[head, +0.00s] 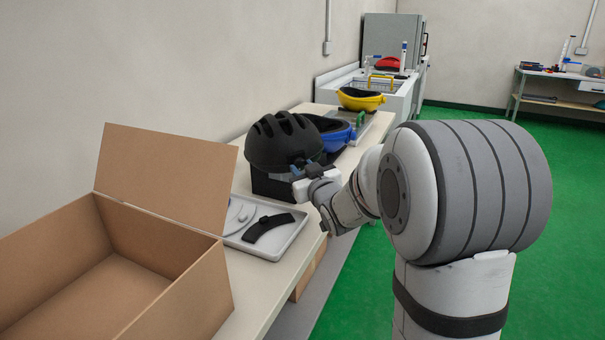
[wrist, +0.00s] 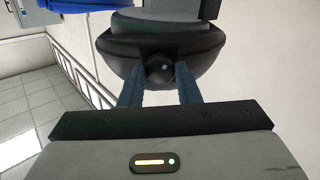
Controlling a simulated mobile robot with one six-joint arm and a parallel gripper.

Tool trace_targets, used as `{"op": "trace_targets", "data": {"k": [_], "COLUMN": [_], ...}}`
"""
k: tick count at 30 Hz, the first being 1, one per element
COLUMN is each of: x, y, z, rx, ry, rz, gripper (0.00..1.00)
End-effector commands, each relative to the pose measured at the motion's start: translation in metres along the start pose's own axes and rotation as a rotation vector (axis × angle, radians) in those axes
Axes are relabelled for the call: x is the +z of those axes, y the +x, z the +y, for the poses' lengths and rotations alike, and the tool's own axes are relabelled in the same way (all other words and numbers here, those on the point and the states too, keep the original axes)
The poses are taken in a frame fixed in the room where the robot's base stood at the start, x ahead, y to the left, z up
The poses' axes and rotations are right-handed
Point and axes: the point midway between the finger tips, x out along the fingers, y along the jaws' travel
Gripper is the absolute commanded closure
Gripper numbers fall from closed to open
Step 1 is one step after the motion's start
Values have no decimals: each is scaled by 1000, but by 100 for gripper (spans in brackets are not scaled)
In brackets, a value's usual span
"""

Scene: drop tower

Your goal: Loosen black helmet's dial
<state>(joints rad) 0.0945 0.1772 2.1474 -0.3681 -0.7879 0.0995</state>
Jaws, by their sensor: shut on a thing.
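The black helmet (head: 284,142) sits on a dark block stand (head: 272,187) on the bench, with its rear toward my arm. In the wrist view its black shell (wrist: 118,50) fills the upper middle. The round dark dial (wrist: 159,68) shows at the middle of the helmet's rear. My gripper (wrist: 160,80) has its two blue-grey fingers on either side of the dial and is shut on it. In the head view my gripper (head: 308,170) reaches the helmet's lower right side, and the dial itself is hidden there.
An open cardboard box (head: 205,290) stands at the front left. A grey tray (head: 277,250) with a black curved strip (head: 268,227) lies beside it. A blue helmet (head: 337,137) sits close behind the black one; a yellow helmet (head: 361,103) is farther back. Green floor (head: 450,110) to the right is clear.

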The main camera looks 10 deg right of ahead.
Motion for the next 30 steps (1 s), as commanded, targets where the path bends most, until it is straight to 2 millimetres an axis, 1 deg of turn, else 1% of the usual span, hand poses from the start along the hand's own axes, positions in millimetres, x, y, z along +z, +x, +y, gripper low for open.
{"op": "trace_targets", "data": {"k": [1, 5, 12, 18, 24, 30], "x": [4, 5, 5, 4, 2, 0], "y": [0, 0, 0, 0, 0, 0], "z": [0, 0, 0, 0, 1, 1], "rx": [1, 1, 2, 1, 1, 1], "ry": [-27, -113, -283, -394, -458, -479], "rz": [3, 3, 2, 1, 0, 0], "gripper": [93, 93, 93, 93, 93, 93]}}
